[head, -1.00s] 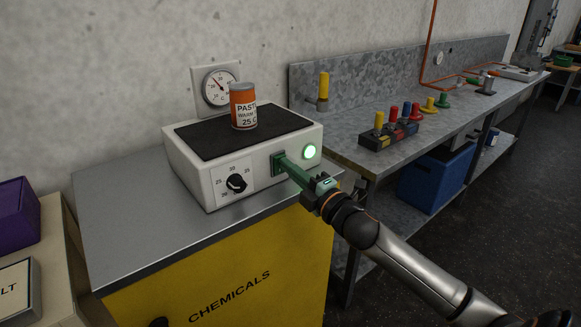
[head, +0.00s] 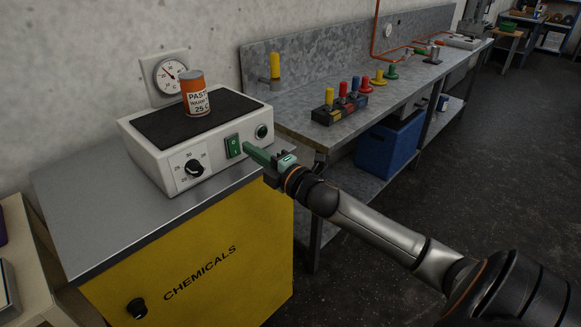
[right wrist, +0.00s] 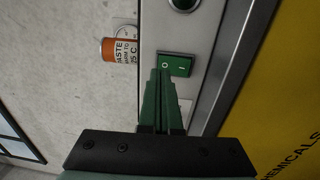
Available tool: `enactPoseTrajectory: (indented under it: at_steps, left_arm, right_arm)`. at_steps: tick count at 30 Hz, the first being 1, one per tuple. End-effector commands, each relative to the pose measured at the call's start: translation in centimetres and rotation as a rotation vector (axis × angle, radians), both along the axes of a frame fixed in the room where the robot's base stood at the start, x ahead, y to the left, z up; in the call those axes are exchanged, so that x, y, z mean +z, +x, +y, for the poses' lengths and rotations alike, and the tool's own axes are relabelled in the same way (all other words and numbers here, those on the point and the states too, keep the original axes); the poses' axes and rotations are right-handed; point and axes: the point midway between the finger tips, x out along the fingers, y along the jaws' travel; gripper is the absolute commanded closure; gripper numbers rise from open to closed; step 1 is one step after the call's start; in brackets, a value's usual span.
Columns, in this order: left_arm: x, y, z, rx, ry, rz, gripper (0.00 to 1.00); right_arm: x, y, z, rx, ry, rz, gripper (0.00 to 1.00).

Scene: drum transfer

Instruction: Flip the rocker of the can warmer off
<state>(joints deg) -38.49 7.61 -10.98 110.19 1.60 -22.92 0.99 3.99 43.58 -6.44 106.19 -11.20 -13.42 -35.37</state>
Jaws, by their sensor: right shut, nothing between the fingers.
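The can warmer (head: 165,165) is a white box with a black top on the grey top of a yellow cabinet. Its green rocker (head: 233,146) is on the front face, between a black dial (head: 194,168) and a round lamp (head: 262,131) that is dark. In the right wrist view the rocker (right wrist: 175,65) shows O and I marks. My right gripper (head: 246,148) is shut and empty, its green fingertips just in front of the rocker, by the O end in the right wrist view. I cannot tell whether they touch it. My left gripper is not in view.
An orange paste can (head: 195,94) stands on the warmer, before a wall gauge (head: 168,75). A workbench (head: 300,125) on the right holds a rack of coloured handles (head: 340,106). A blue bin (head: 390,145) sits below it. Dark floor on the right is clear.

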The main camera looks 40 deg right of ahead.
Motion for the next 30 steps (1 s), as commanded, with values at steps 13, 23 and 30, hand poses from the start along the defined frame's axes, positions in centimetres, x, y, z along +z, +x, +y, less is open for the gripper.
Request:
enactPoseTrajectory:
  at_steps: [13,23,30]
  left_arm:
    - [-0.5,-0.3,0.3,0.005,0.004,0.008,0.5]
    - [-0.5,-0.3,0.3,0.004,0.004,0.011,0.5]
    - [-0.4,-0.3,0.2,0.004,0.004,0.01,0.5]
  right_arm:
    - [0.6,-6.0,-0.5,0.002,-0.001,0.006,1.0]
    - [1.2,-9.2,-0.8,0.002,0.0,0.003,1.0]
    - [1.4,-9.9,-0.9,0.002,-0.001,0.002,1.0]
